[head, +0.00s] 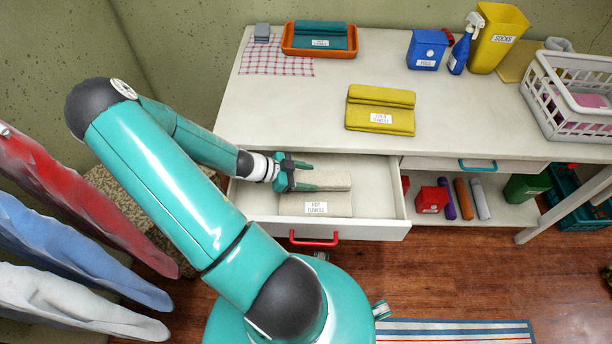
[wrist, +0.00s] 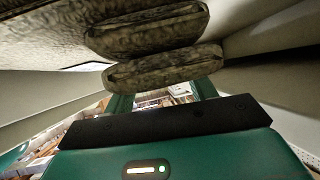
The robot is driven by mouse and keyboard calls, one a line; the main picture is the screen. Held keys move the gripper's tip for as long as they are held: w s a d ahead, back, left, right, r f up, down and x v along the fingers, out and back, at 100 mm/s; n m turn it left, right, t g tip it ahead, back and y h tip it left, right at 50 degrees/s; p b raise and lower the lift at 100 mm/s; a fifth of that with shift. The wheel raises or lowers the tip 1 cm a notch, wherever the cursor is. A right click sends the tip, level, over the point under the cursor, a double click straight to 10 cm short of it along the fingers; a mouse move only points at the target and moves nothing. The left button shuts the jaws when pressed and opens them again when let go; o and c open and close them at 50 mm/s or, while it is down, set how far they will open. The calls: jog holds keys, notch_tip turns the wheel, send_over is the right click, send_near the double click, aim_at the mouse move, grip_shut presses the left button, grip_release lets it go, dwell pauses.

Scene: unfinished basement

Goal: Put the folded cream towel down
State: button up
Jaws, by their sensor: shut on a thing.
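The folded cream towel (head: 316,205) is inside the open drawer (head: 257,204), with a small white label on its front part. My gripper (head: 308,181) reaches in from the left and is shut on the towel's raised rear fold. In the wrist view the towel (wrist: 165,70) shows as two thick, shadowed rolls in front of my gripper (wrist: 162,97). Whether the towel's underside rests on the drawer floor is hidden.
A yellow folded towel (head: 380,115) lies on the white tabletop (head: 300,120) above the drawer. An orange tray (head: 290,49) with a teal towel stands behind. A blue box, spray bottle, yellow bin and white basket (head: 550,112) stand right. Hanging cloths (head: 70,190) are at left.

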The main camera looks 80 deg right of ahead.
jog(key=o, duration=1.3)
jog(key=shift+f, duration=0.1)
jog(key=v, duration=1.2)
